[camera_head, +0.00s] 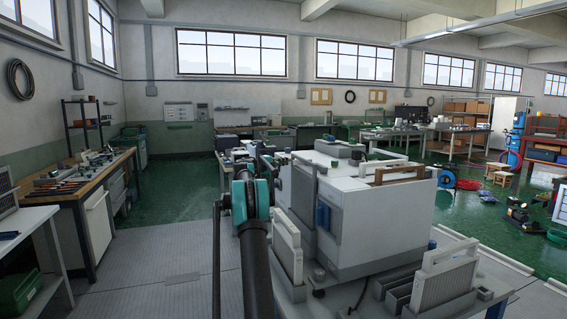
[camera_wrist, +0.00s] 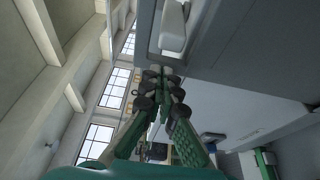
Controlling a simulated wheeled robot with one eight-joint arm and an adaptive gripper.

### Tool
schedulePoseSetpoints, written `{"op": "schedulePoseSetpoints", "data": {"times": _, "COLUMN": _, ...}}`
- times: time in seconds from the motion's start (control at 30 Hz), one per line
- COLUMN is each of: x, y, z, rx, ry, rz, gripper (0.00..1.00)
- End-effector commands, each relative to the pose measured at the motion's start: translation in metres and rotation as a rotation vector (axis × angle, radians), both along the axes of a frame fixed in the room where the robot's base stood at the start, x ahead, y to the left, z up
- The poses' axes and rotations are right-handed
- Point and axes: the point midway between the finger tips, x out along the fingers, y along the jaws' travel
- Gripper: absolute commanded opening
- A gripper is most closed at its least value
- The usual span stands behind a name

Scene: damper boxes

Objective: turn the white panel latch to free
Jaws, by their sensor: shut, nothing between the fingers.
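In the wrist view a white elongated piece (camera_wrist: 174,25) sits in a pale-rimmed recess on a grey panel (camera_wrist: 225,45). It looks like a latch or handle, but I cannot tell for sure that it is the white panel latch. My gripper (camera_wrist: 160,72) has its green fingers drawn together with nothing between them. The fingertips are just below the recess in the picture; I cannot tell whether they touch the panel. In the head view my arm reaches toward the left side of the large white box unit (camera_head: 385,218), and the fingertips are not clear there.
White slatted panels with handles stand at the left (camera_head: 285,245) and right (camera_head: 445,275) of the box unit. A brown handle-like piece (camera_head: 397,172) is on its top. A wooden workbench (camera_head: 65,183) stands at the left. Floor (camera_head: 150,265) between bench and unit is clear.

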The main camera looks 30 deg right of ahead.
Motion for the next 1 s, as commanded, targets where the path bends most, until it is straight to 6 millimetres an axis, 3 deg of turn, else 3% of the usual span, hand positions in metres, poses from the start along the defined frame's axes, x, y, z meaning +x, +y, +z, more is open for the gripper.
{"op": "schedulePoseSetpoints", "data": {"times": 0.3, "x": -0.017, "y": 0.004, "z": 0.0, "rx": 0.0, "ry": 0.0, "rz": 0.0, "gripper": 0.0}}
{"op": "schedulePoseSetpoints", "data": {"times": 1.0, "x": -0.023, "y": 0.006, "z": 0.0, "rx": 0.0, "ry": 0.0, "rz": 0.045, "gripper": 0.0}}
